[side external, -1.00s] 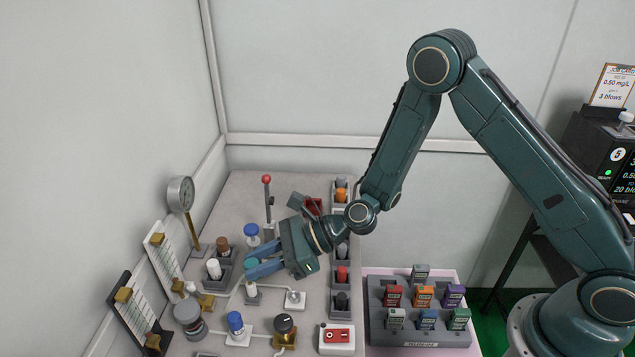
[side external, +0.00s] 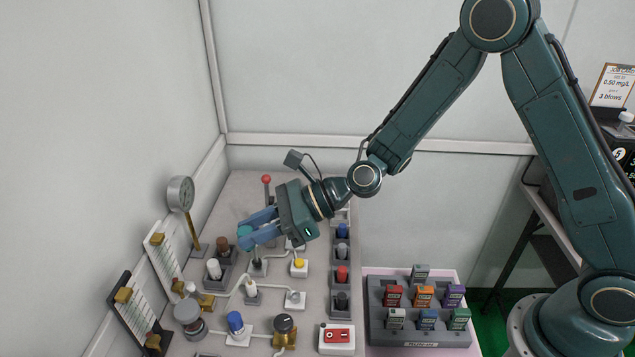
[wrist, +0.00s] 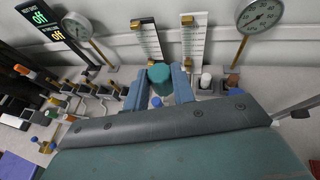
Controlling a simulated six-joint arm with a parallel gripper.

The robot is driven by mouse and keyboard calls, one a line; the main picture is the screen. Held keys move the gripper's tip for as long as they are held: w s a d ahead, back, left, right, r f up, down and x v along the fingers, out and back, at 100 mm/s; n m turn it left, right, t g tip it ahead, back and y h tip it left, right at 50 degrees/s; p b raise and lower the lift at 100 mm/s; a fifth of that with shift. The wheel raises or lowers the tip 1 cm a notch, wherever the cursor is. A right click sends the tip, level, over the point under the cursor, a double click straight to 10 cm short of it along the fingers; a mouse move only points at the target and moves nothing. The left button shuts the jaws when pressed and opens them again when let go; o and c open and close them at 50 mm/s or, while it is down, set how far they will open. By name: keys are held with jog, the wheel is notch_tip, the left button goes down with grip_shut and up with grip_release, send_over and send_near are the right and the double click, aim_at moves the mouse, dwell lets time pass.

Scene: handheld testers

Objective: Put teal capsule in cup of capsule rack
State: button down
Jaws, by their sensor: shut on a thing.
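The teal capsule (side external: 244,231) is held between the blue fingers of my gripper (side external: 257,233), up in the air above the bench. In the wrist view the teal capsule (wrist: 159,73) shows its round top between the two fingertips (wrist: 164,83). My gripper is shut on it. A grey rack (side external: 224,272) with a brown capsule (side external: 222,243) and a white capsule (side external: 214,268) stands below and left of my gripper in the side view. The white capsule (wrist: 206,80) also shows right of the fingers in the wrist view. I cannot see an empty cup clearly.
A dial gauge (side external: 181,193) on a brass post and two scale panels stand along the left wall. A red-knobbed lever (side external: 267,180) rises behind my gripper. White-based fittings and tubing crowd the bench front. Grey holders with knobs line its right edge, beside a tray (side external: 392,340).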

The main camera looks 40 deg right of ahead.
dwell(0.4)
jog(key=w+d+m+t+h, duration=0.2)
jog(key=w+d+m, duration=0.1)
jog(key=d, duration=0.8)
jog(key=w+d+m+t+h, duration=0.2)
jog(key=w+d+m+h, duration=0.1)
jog(key=d, duration=0.7)
jog(key=w+d+m+t+h, duration=0.2)
jog(key=w+d+m+h, duration=0.1)
jog(key=d, duration=0.8)
jog(key=shift+w+d+r, duration=0.25)
jog(key=shift+d+r, duration=0.1)
jog(key=shift+r, duration=0.05)
jog(key=shift+f, duration=0.1)
notch_tip(320, 180, down, 16)
jog(key=shift+f, duration=1.9)
jog(key=shift+f, duration=0.1)
